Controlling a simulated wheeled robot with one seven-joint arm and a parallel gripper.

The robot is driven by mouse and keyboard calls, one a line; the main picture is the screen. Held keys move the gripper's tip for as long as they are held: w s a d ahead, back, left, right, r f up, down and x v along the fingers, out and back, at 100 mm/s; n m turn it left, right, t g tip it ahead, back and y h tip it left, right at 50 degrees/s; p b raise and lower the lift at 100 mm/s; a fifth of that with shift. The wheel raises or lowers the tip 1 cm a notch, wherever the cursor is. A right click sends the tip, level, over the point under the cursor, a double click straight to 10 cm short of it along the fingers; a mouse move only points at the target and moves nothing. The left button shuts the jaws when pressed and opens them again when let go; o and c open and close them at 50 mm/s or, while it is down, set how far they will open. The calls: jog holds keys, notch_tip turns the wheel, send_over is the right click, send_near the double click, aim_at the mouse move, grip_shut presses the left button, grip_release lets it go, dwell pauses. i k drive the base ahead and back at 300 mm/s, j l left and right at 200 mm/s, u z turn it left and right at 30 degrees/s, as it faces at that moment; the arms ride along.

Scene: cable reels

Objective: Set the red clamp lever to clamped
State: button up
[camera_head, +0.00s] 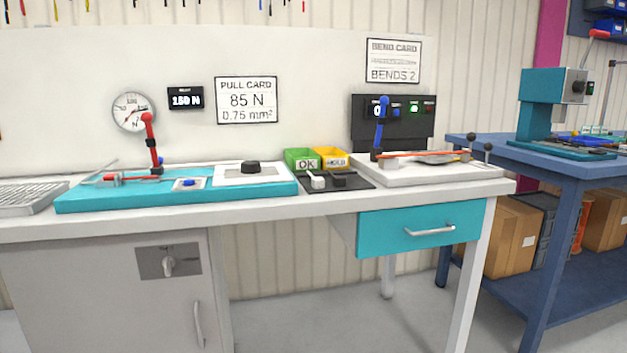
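The red clamp lever (151,143) stands nearly upright, tilted slightly left, with a ball knob on top. It rises from the teal pull-test base (120,199) on the left of the workbench. A horizontal red bar (131,178) lies on the same base to its left. A blue button (188,183) sits on a pale plate to the lever's lower right. I cannot tell from this distance which setting the lever is in. My gripper is not in this view.
A blue lever (381,125) stands on a white fixture (420,175) at right. Green (301,159) and yellow (333,158) bins sit between the stations. The white bench (330,200) has a bare front strip. A teal drawer (415,227) is shut. A blue table (560,160) stands further right.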

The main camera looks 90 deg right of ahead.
aim_at(146, 116)
jog(key=z, duration=2.65)
